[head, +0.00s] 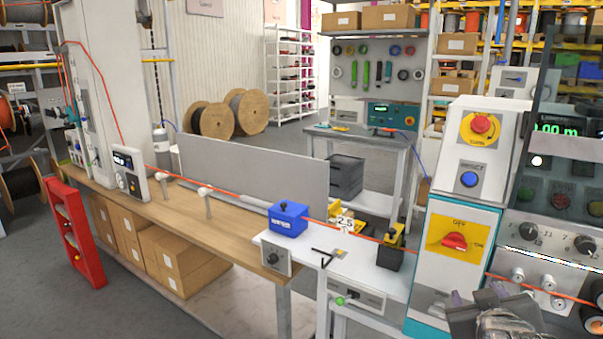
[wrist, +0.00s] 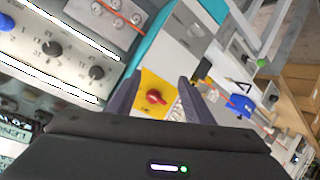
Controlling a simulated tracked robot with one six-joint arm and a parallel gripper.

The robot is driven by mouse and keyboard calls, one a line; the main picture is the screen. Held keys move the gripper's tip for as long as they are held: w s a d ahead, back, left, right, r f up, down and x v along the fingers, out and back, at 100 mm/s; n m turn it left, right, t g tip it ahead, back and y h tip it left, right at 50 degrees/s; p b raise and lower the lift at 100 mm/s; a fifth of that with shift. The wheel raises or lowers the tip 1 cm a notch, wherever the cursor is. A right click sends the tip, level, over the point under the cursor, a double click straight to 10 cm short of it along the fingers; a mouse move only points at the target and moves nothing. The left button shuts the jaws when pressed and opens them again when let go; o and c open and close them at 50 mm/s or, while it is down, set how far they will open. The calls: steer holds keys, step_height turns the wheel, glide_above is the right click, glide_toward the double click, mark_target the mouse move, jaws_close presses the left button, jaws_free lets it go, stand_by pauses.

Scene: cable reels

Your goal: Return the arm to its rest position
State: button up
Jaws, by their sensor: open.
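My gripper (head: 478,297) shows at the bottom right of the head view, low in front of the machine. In the wrist view its two dark fingers (wrist: 158,82) stand apart with nothing held between them. The red rotary switch (head: 454,241) on its yellow OFF/ON plate is on the teal and white cabinet (head: 425,290), above and left of my gripper in the head view. The switch also shows between the fingers in the wrist view (wrist: 155,97), beyond them; the exact distance is unclear. Most of my arm is out of view.
A control panel with knobs (head: 528,232) stands close at the right. An orange cable (head: 540,288) runs across its lower front. An emergency stop (head: 481,124) sits above the switch. The bench (head: 225,233) with a blue block (head: 288,219) is left; grey floor is open at front left.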

steer(key=s+a+f+g+y, duration=0.2)
steer(key=s+a+g, duration=0.1)
steer(key=s+a, duration=0.4)
steer(key=s+a+f+g+y, duration=0.3)
steer(key=s+a, duration=0.4)
steer(key=a, duration=0.4)
steer(key=shift+a+f, duration=0.2)
steer(key=shift+a, duration=0.2)
steer(key=shift+c, duration=0.2)
